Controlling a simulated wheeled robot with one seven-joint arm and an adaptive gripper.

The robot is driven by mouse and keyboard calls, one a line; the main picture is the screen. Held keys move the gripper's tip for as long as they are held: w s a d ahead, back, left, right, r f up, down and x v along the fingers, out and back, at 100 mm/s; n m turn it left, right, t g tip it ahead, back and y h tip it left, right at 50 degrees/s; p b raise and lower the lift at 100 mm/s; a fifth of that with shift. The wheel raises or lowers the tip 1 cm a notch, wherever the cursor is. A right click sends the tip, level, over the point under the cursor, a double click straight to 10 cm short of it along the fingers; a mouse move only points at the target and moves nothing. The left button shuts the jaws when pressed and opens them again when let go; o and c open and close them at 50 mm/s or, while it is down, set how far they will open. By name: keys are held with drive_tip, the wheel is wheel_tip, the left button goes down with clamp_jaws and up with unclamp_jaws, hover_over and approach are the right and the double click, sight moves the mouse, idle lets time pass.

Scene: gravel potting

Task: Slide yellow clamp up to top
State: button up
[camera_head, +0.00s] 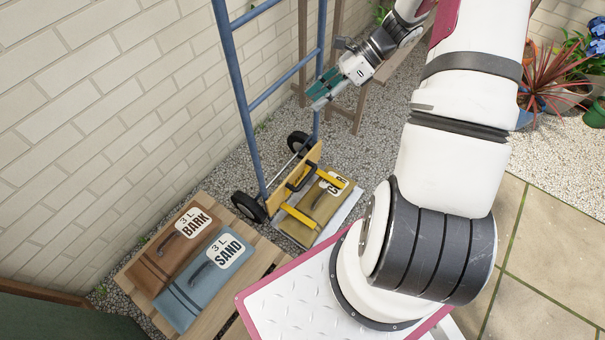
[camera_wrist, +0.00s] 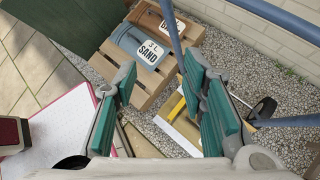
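The yellow clamp (camera_head: 281,199) is low on the blue hand truck (camera_head: 238,75), near its wheels. It has a yellow plate, a dark handle (camera_head: 300,177) and two yellow arms reaching over an olive bag (camera_head: 320,206). The bag lies on the truck's grey toe plate. A bit of the clamp's yellow shows in the wrist view (camera_wrist: 178,107), partly hidden by a finger. My gripper (camera_head: 319,90) is up beside the truck's right rail, apart from the clamp. In the wrist view my gripper (camera_wrist: 162,78) has its teal fingers wide apart with nothing between them.
A brown BARK bag (camera_head: 172,247) and a blue-grey SAND bag (camera_head: 204,282) lie on a wooden pallet (camera_head: 258,258) at the lower left. A brick wall (camera_head: 110,110) runs behind the truck. A wooden frame (camera_head: 345,118) stands behind my gripper. Gravel surrounds the truck.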

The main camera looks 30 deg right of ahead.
drive_tip(key=d+f+m+t+b, duration=0.2)
drive_tip(key=f+m, duration=0.2)
drive_tip(key=f, duration=0.4)
drive_tip(key=d+f+m+t+y+b, duration=0.1)
drive_tip(key=d+f+m+t+b, duration=0.15)
drive_tip(key=f, duration=0.55)
drive_tip(key=d+f+m+t+b, duration=0.1)
drive_tip(key=d+f+m+b, duration=0.1)
drive_tip(key=f+m, duration=0.45)
drive_tip(key=m+t+h+b, duration=0.5)
drive_tip(key=m+t+b, duration=0.15)
drive_tip(key=m, duration=0.55)
approach(307, 177)
drive_tip(key=b+x, duration=0.1)
drive_tip(key=x, duration=0.2)
drive_tip(key=b+x, duration=0.1)
drive_tip(key=x, duration=0.2)
drive_tip(key=f+b+x, duration=0.1)
drive_tip(key=x, duration=0.3)
drive_tip(key=shift+d, duration=0.1)
clamp_jaws()
